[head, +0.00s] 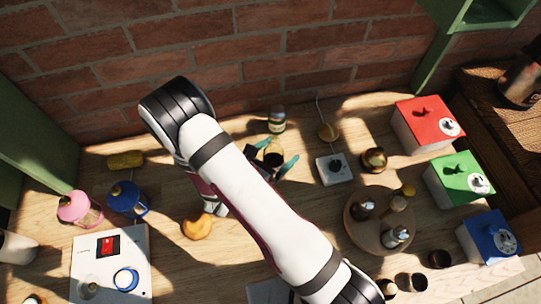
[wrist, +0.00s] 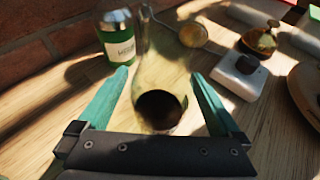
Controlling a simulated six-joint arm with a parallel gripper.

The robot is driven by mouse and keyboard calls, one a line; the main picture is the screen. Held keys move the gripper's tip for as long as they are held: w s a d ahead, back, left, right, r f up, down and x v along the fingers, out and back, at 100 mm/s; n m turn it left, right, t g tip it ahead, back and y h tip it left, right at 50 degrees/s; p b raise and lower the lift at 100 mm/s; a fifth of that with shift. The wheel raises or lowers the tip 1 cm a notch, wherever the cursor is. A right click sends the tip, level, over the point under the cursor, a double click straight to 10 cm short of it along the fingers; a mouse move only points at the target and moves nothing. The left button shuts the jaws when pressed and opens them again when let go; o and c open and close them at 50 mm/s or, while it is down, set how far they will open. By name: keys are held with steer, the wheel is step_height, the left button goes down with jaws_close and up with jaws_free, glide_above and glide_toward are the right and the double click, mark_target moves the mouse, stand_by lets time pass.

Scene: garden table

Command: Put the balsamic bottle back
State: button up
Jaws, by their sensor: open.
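A clear glass bottle with dark contents, seemingly the balsamic bottle (head: 273,158), stands on the wooden table near the brick wall. In the wrist view the bottle (wrist: 160,105) is between my two teal fingers. My gripper (head: 276,152) is open around it, with a gap visible on the sides; in the wrist view my gripper (wrist: 160,76) shows both fingers spread. The bottle's lower part is partly hidden by the gripper body. A round wooden tray (head: 358,232) at right holds several small bottles and shakers.
A green labelled jar (head: 277,121) stands just behind the bottle; it also shows in the wrist view (wrist: 117,38). A white box with a dark knob (head: 334,169) and a brass pot (head: 374,160) lie between bottle and tray. Red (head: 422,125), green (head: 456,180) and blue (head: 485,237) boxes line the right.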

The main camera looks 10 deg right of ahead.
mark_target(267, 162)
steer(key=v, duration=1.1)
steer(key=shift+s+a+r, duration=0.1)
steer(key=shift+s, duration=0.05)
